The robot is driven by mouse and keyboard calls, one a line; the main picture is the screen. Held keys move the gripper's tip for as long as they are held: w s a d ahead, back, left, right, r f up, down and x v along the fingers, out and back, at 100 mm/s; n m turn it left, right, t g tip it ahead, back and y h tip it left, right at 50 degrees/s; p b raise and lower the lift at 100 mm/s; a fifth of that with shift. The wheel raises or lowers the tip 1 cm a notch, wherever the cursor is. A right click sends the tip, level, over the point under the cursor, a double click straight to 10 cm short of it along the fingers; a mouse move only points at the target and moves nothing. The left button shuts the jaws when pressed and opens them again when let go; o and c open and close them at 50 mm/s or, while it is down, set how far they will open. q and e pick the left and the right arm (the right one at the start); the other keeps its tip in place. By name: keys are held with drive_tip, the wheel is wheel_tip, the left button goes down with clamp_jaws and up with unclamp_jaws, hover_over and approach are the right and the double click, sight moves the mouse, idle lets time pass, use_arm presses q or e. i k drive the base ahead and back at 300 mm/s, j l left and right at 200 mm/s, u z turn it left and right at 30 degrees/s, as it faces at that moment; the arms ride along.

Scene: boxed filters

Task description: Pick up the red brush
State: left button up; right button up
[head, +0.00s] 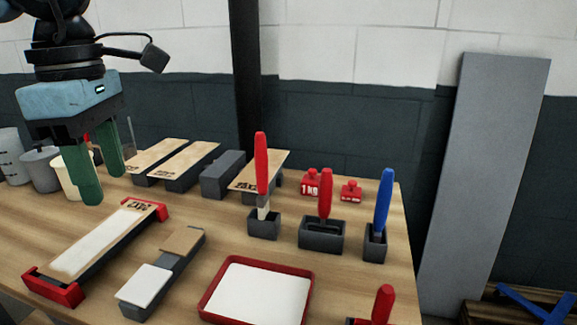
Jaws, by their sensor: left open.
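A tall red-handled tool (261,168), which looks like the red brush, stands upright in a small grey holder (264,225) near the middle of the table. A pale part shows below its handle, and its lower end is hidden in the holder. A second red-handled tool (326,195) stands in a wider grey holder (322,235) to its right. My left gripper (103,188) is open and empty, with green fingers pointing down above the left rear of the table, well left of the red tools. My right gripper is not in view.
A blue-handled tool (384,200) stands in a grey holder at right. Red weights (311,183) and grey blocks with wooden tops (185,165) stand behind. A red-rimmed tray (205,300), a long red-ended fixture (55,290) and another red handle (383,305) are in front. Pots (41,168) stand at left.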

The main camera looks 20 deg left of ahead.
sight(261, 154)
drive_tip(key=i+l, duration=0.2)
drive_tip(key=i, duration=0.2)
drive_tip(key=i+l, duration=0.2)
drive_tip(key=i, duration=0.25)
